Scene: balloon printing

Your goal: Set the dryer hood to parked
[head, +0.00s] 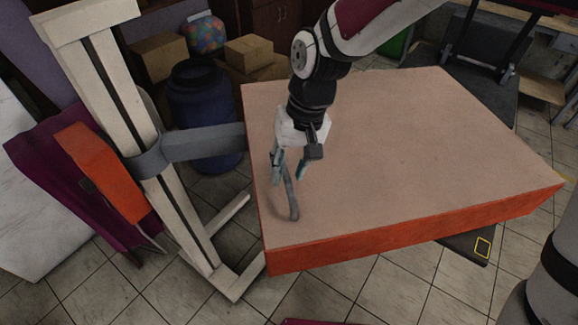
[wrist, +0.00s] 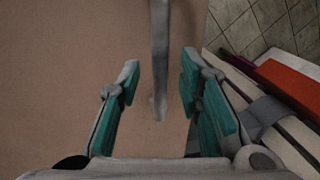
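The dryer hood appears to be the large slab with a tan top and orange sides (head: 400,215), carried by a grey bracket (head: 205,143) on a pale upright post (head: 112,85). A grey bar-like handle (head: 293,208) stands on the slab's top near its left front corner. My gripper (head: 289,178) points down at the handle. In the wrist view my gripper (wrist: 160,85) is open, with a teal-padded finger on each side of the handle (wrist: 160,50) and gaps showing on both sides. Whether the slab is at its parked position I cannot tell.
An orange box (head: 100,172) is fixed to the post's left side. A blue barrel (head: 205,105) and cardboard boxes (head: 249,52) stand behind the bracket. The post's pale foot (head: 240,278) reaches along the tiled floor below the slab's left edge. Bare tiles (head: 350,293) show in front.

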